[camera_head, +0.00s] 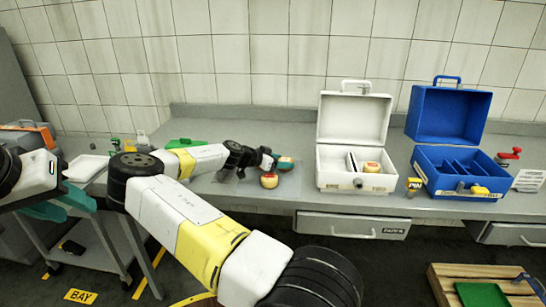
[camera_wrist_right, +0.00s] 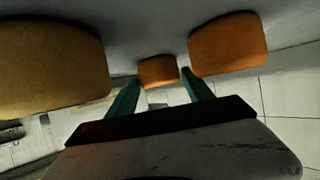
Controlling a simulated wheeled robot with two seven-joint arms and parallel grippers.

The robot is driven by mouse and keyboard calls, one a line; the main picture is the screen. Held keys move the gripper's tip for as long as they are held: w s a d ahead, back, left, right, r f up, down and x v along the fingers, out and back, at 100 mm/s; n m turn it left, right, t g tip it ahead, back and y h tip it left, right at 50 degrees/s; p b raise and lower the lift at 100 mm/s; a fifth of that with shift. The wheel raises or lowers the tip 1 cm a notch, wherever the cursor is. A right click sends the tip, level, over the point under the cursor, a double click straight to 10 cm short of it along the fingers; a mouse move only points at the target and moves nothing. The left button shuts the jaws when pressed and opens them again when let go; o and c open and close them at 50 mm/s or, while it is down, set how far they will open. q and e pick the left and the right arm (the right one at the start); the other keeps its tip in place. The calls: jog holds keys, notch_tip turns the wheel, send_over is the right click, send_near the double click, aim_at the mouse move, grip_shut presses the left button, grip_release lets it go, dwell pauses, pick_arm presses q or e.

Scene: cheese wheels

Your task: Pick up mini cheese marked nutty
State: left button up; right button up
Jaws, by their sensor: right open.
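My right gripper (camera_head: 268,160) is over the back bench, reaching in from the right, beside a small red-and-yellow cheese (camera_head: 269,181). In the right wrist view my right gripper (camera_wrist_right: 160,80) is open, its teal fingers apart. A small orange cheese (camera_wrist_right: 158,72) shows beyond and between the fingertips, not visibly gripped. A larger orange cheese (camera_wrist_right: 228,45) is to the right and a yellow-brown cheese (camera_wrist_right: 50,68) to the left. No label is readable, so I cannot tell which is nutty. My left gripper (camera_head: 62,203) is at the far left, away from the cheeses; its opening is unclear.
An open white case (camera_head: 345,182) on the bench holds another small cheese (camera_head: 371,167). An open blue case (camera_head: 460,187) stands to its right. A green item (camera_head: 186,142) lies behind my right arm. A wooden pallet (camera_head: 440,285) is at lower right.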

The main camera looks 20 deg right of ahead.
jog(key=shift+w+d+f, duration=0.15)
jog(key=shift+d+f, duration=0.05)
jog(key=shift+d, duration=0.15)
jog(key=c, duration=1.1)
jog(key=shift+r, duration=0.2)
